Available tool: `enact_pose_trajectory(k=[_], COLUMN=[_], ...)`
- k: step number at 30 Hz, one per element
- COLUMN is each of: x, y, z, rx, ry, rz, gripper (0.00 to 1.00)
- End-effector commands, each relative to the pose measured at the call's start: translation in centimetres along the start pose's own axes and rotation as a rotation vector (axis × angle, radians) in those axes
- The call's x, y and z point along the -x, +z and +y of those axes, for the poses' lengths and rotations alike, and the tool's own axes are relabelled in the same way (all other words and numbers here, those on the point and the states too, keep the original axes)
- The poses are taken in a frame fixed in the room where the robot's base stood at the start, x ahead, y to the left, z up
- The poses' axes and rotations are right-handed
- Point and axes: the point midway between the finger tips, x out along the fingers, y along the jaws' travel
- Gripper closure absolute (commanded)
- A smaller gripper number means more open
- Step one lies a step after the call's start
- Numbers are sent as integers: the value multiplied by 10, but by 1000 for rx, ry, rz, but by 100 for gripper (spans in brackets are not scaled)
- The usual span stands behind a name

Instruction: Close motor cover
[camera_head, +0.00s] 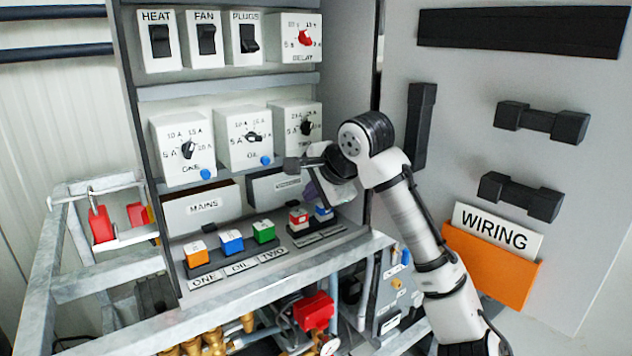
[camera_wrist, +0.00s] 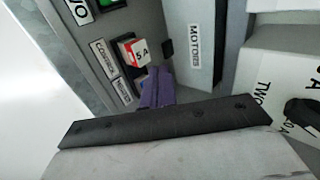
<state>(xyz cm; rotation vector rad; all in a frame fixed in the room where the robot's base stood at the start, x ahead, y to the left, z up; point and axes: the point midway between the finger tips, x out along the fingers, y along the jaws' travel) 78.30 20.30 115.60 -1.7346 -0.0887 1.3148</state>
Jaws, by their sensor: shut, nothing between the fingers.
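My gripper (camera_head: 313,190) is in front of the cover's right end. I cannot see any contact with the cover.
The MAINS cover (camera_head: 185,218) is to the left. Orange, blue and green button blocks (camera_head: 232,242) line the ledge below. Dials (camera_head: 252,138) sit above. An orange WIRING holder (camera_head: 490,265) and black handles (camera_head: 520,195) are on the right panel.

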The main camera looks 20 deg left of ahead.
Motion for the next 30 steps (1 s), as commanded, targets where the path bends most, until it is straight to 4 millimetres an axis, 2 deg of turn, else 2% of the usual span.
enact_pose_trajectory(k=[3, 9, 23, 30], x=[-20, -44, -52, -67], y=[0, 0, 0, 1], z=[-1, -1, 0, -3], rx=[-1, -1, 1, 0], ry=[2, 0, -7, -118], rz=[0, 1, 0, -4], gripper=[100, 100, 100, 100])
